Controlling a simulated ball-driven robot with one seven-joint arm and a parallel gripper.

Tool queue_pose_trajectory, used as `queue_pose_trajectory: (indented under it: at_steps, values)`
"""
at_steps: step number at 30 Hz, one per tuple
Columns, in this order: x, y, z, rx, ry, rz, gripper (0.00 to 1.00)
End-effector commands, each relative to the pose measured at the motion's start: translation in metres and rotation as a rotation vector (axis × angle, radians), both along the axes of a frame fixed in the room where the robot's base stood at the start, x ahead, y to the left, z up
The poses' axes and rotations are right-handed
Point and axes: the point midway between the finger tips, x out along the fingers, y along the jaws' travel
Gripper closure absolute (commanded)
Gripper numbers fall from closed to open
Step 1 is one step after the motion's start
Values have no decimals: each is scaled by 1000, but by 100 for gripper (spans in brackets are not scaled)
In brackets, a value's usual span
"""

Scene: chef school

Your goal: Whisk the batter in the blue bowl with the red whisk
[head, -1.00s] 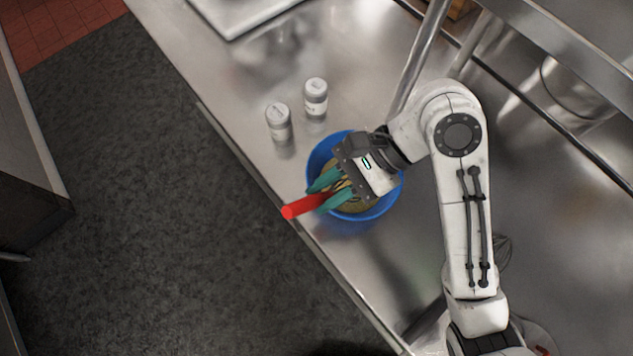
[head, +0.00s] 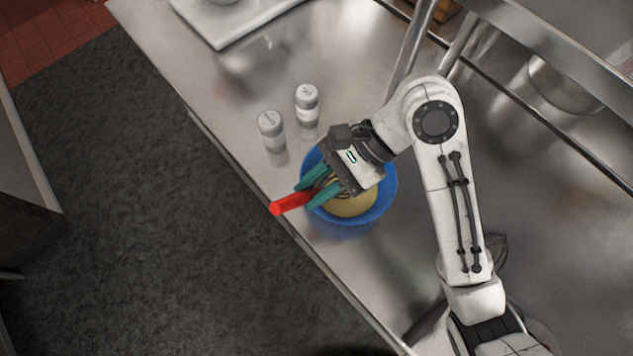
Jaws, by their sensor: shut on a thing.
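The blue bowl (head: 385,207) stands on the steel counter near its front edge and holds pale yellow batter (head: 352,207). My gripper (head: 312,190) is over the left part of the bowl, with its green fingers shut on the red whisk (head: 290,203). The whisk's red handle sticks out past the bowl's rim toward the counter's front edge. Dark wires show between the fingers and the batter. My gripper hides much of the whisk's head, so I cannot tell how deep it sits in the batter.
Two white-capped shakers, one (head: 271,131) nearer the edge and one (head: 307,104) behind it, stand just beyond the bowl. A white tray (head: 225,30) lies at the counter's far end. Shelf posts (head: 411,55) rise behind my arm. The counter (head: 335,262) in front of the bowl is clear.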

Motion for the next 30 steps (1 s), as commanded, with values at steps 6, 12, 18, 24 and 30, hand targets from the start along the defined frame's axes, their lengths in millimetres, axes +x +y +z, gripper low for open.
queue_pose_trajectory:
  at_steps: [6, 12, 18, 24, 30]
  values:
    - [0, 0, 17, 0, -4, 1, 100]
    - [0, 0, 36, 0, -4, 1, 100]
    - [0, 0, 54, 1, -4, 2, 100]
    - [1, 0, 72, 0, -3, 0, 100]
    - [0, 0, 90, 0, -4, 1, 100]
